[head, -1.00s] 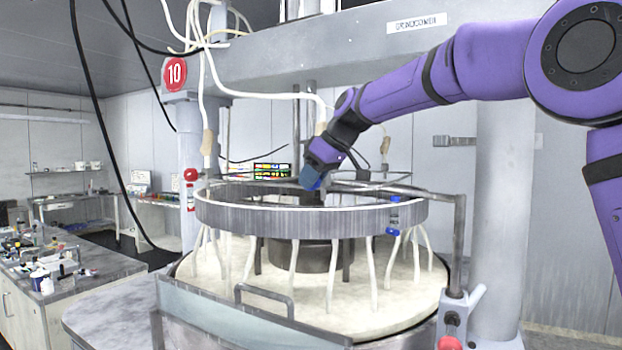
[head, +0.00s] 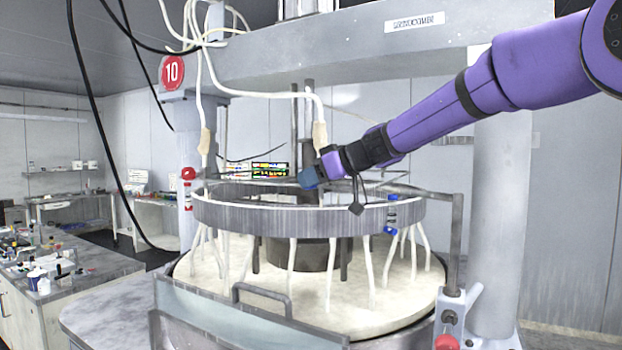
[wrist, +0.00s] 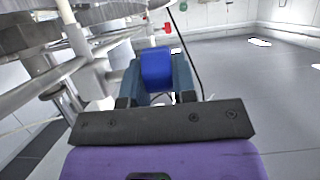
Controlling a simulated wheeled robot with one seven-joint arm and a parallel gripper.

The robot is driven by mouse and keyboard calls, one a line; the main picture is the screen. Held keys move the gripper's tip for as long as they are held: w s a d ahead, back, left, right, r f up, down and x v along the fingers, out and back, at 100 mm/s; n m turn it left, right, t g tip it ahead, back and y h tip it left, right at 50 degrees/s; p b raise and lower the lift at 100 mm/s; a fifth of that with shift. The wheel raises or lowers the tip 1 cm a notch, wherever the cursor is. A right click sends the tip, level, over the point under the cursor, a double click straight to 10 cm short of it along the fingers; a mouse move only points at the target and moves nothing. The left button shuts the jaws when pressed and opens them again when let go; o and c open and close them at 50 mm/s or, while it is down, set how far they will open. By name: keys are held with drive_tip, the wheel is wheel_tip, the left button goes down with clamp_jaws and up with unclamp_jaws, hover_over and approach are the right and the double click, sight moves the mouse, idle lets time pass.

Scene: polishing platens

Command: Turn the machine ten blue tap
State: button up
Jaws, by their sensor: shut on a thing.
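The machine carries a red round sign with the number 10 (head: 171,72). My gripper (head: 308,178) is above the machine's grey ring (head: 290,220), near its far side in the head view. In the wrist view my gripper (wrist: 157,75) is shut on a bright blue tap (wrist: 157,68), which sits between the two fingers. The gripper hides the tap in the head view. Another blue fitting (head: 391,215) is on the right front of the ring, apart from my gripper.
White hoses (head: 328,272) hang from the ring to the pale platen (head: 250,285). A clear guard with a handle (head: 262,290) stands in front. A grey column (head: 500,200) rises at right. A cluttered bench (head: 85,262) is at left.

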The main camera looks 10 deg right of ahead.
idle(0.4)
drive_tip(key=o, duration=0.9)
drive_tip(key=shift+d, duration=0.1)
drive_tip(key=v, duration=1)
drive_tip(key=shift+s+d+r, duration=0.1)
drive_tip(key=shift+s+d, duration=0.1)
drive_tip(key=shift+d, duration=0.05)
drive_tip(key=s+d+f+m+h, duration=0.3)
drive_tip(key=s+d+f, duration=0.2)
drive_tip(key=s, duration=0.6)
drive_tip(key=s+d+f+m+g+h, duration=0.1)
drive_tip(key=s+d+f+m+h, duration=0.3)
drive_tip(key=s+f, duration=0.3)
drive_tip(key=s+d+f+m+g+h, duration=0.1)
drive_tip(key=s+d+f+m+h, duration=0.3)
drive_tip(key=s, duration=1.2)
drive_tip(key=shift+s+d+f, duration=0.1)
drive_tip(key=shift+d+f, duration=0.35)
drive_tip(key=shift+f, duration=0.15)
drive_tip(key=shift+s+d+f, duration=0.1)
drive_tip(key=shift+d+f, duration=0.3)
drive_tip(key=shift+f, duration=0.25)
